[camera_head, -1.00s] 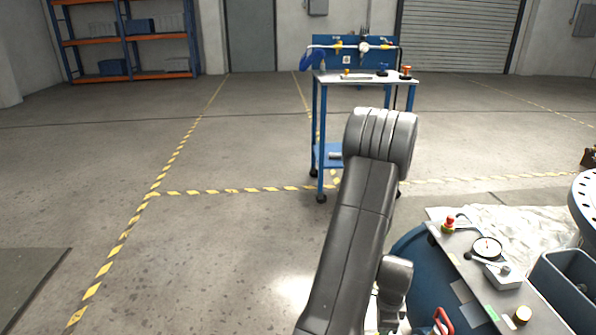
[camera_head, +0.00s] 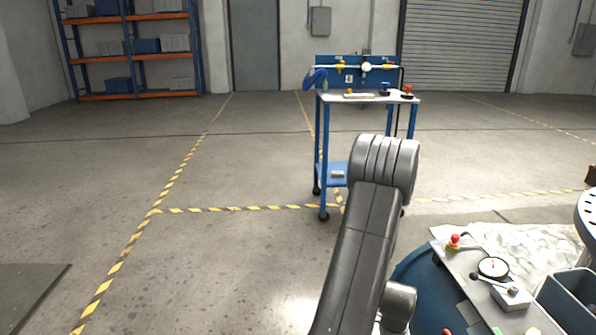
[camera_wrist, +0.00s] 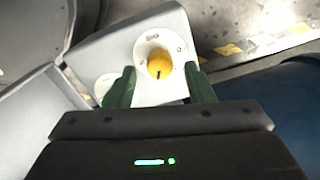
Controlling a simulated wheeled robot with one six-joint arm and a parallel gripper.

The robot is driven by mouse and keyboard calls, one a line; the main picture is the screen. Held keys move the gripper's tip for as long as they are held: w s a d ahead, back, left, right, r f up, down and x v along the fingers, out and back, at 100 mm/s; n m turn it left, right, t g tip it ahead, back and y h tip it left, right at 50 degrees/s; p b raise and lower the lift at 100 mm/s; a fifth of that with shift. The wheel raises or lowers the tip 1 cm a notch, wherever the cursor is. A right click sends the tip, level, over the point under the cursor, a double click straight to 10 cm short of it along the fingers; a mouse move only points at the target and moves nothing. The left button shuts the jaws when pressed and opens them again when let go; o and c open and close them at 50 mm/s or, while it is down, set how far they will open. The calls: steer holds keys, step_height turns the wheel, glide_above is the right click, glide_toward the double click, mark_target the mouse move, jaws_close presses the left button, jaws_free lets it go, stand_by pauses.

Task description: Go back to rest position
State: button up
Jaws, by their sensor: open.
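My gripper (camera_wrist: 160,90) shows in the wrist view with its two green fingers apart and nothing between them. Beyond the fingertips is a yellow knob (camera_wrist: 160,66) with a dark mark, on a white round plate on a grey panel. I cannot tell how far the fingertips are from it. In the head view my dark arm (camera_head: 362,240) rises in the middle, and my gripper is not visible there.
A blue cart (camera_head: 368,97) with pipes and valves stands ahead. At the lower right are a grey panel (camera_head: 470,275) with a red button (camera_head: 454,241) and gauge (camera_head: 493,267), and a grey bin (camera_head: 568,300). Shelves (camera_head: 130,60) stand far left.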

step_height(320, 180, up, 12)
steer(key=r+p, duration=0.1)
steer(key=p, duration=0.3)
step_height(320, 180, down, 15)
steer(key=b, duration=0.5)
steer(key=shift+f, duration=0.15)
steer(key=shift+n, duration=0.7)
steer(key=n, duration=0.3)
steer(key=shift+r+p, duration=0.2)
steer(key=shift+p, duration=0.2)
steer(key=n+p, duration=0.1)
steer(key=n, duration=0.5)
steer(key=n+p, duration=0.2)
steer(key=n, duration=0.3)
steer(key=shift+n, duration=0.3)
steer(key=n+p, duration=0.1)
steer(key=n, duration=0.3)
steer(key=shift+n+p, duration=0.35)
steer(key=shift+n, duration=0.05)
